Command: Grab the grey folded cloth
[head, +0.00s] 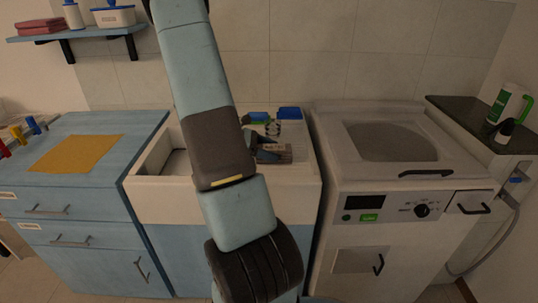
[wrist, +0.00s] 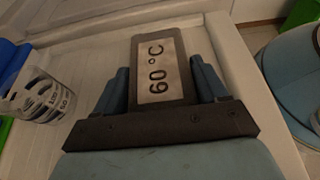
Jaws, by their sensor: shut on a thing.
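A flat grey thing with a dark border, marked "60 °C" (wrist: 158,75), lies between the fingers of my gripper (wrist: 160,66) in the wrist view. In the head view the same thing (head: 275,155) shows beside my arm, inside the white sink (head: 227,203), and my gripper (head: 266,146) is partly hidden by my arm. No other grey folded cloth is clear in view.
A clear printed cup (wrist: 42,98) stands left of my gripper, near blue-lidded items (head: 290,113). A washing machine (head: 410,225) stands at right. A blue cabinet (head: 90,190) with an orange cloth (head: 77,153) stands at left. Red folded cloths (head: 41,26) lie on the shelf.

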